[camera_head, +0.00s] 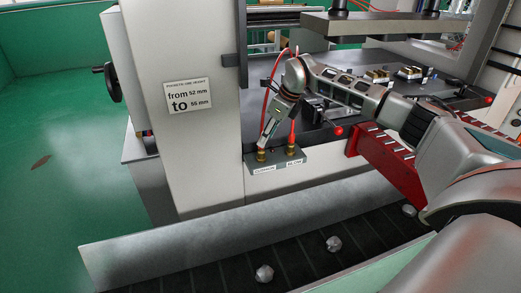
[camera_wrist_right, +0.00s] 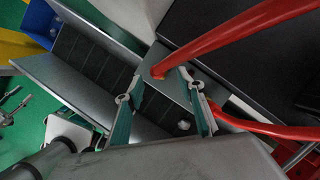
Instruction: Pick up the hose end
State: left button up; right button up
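Two red hoses run down to a grey block (camera_head: 277,160) with two brass fittings, labelled "CUSHION" and "BLOW". The left hose (camera_head: 268,98) comes down behind my right gripper to the left fitting (camera_head: 261,155). The other hose (camera_head: 293,136) meets the right fitting (camera_head: 291,149). My right gripper (camera_head: 265,139) points down just above the left fitting. In the right wrist view its fingers (camera_wrist_right: 155,90) are apart, and one hose's end (camera_wrist_right: 159,72) shows between and beyond the fingertips. Whether a finger touches it I cannot tell. The other hose (camera_wrist_right: 265,128) passes beside the right finger. My left gripper is not in view.
The machine's dark table (camera_head: 325,118) lies behind the block. A pale pillar (camera_head: 185,140) with a sign stands at the left. A red rack (camera_head: 390,160) is at the right.

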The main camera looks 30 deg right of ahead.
jog(key=x, duration=0.3)
jog(key=shift+a+f, duration=0.2)
jog(key=shift+f, duration=0.15)
jog(key=shift+w+f, duration=0.1)
jog(key=shift+f, duration=0.15)
jog(key=shift+r, duration=0.1)
grip_shut()
jog(key=shift+r, duration=0.1)
notch_tip(320, 180, up, 19)
notch_tip(320, 180, up, 5)
jog(key=p, duration=0.5)
send_over(263, 151)
jog(key=shift+w+d, duration=0.15)
jog(key=shift+w, duration=0.15)
